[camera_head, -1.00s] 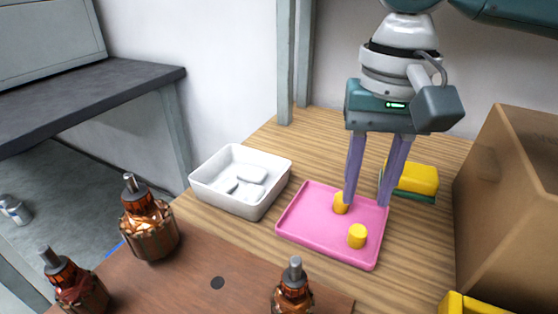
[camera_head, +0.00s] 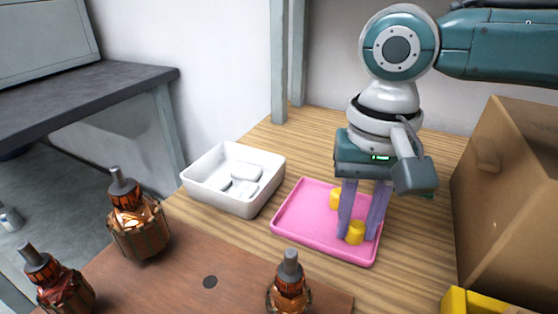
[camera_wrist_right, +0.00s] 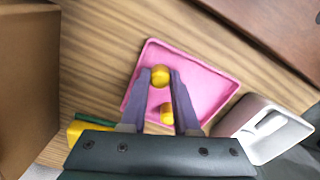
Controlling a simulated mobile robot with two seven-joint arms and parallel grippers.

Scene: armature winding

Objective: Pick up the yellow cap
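Two small yellow caps stand on a pink tray (camera_head: 300,222). The near cap (camera_head: 355,233) is toward the front right of the tray, and the far cap (camera_head: 335,197) is behind it. My right gripper (camera_head: 356,238) points down over the tray, open, with its two purple fingers on either side of the near cap. In the right wrist view, the near cap (camera_wrist_right: 160,75) sits between the fingertips (camera_wrist_right: 160,73) with narrow gaps beside it. The far cap (camera_wrist_right: 167,114) shows further down between the fingers. My left gripper is not in view.
A white bin (camera_head: 225,197) with pale pieces inside stands left of the tray. A cardboard box (camera_head: 505,200) stands at the right. Copper-wound armatures (camera_head: 140,225) stand on the brown board (camera_head: 190,265) in front. A yellow and green block (camera_wrist_right: 78,130) lies behind the gripper.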

